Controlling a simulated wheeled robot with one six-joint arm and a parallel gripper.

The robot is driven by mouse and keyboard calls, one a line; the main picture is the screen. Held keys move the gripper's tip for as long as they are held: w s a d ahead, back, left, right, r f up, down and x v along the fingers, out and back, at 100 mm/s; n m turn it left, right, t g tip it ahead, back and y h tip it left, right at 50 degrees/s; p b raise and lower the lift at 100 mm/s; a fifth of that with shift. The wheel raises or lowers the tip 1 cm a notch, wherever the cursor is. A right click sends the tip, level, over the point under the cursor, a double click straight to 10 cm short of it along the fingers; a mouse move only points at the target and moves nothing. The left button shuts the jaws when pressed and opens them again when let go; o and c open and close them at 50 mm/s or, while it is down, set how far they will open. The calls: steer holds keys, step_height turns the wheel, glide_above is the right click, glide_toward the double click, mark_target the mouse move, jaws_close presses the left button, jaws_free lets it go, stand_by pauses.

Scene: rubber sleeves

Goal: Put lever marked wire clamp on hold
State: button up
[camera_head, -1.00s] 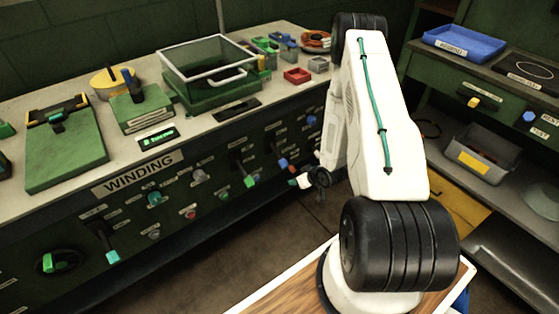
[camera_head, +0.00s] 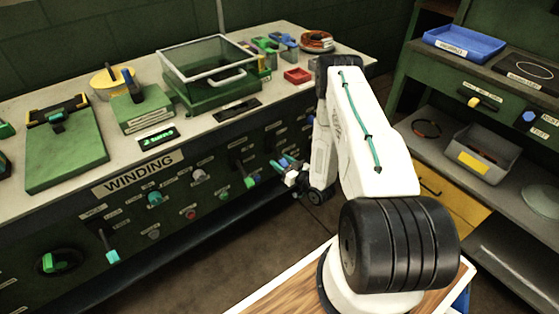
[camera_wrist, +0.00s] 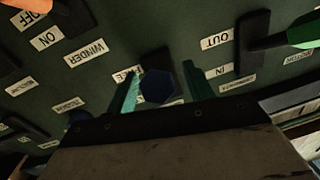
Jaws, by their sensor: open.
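In the wrist view a dark blue hexagonal knob (camera_wrist: 158,87) stands out from a dark plate on the green panel, between the two teal fingers of my gripper (camera_wrist: 162,92). My gripper is open, and I cannot tell whether either finger touches the knob. A partly covered label beside the knob seems to read "FREE"; any label on its other side is hidden. No "wire clamp" or "hold" marking is readable. In the head view my gripper (camera_head: 282,166) is at the right part of the bench's front panel, and the knob is not clearly visible there.
In the wrist view a green-handled lever (camera_wrist: 290,36) with "IN" and "OUT" labels is to the right; an orange knob (camera_wrist: 30,5) near "ON", "OFF" and "WINDER" is upper left. In the head view the winding bench (camera_head: 140,172) carries several controls. Floor is clear before it.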

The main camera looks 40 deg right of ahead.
steer(key=shift+w+a, duration=0.1)
steer(key=shift+w, duration=0.7)
jaws_close()
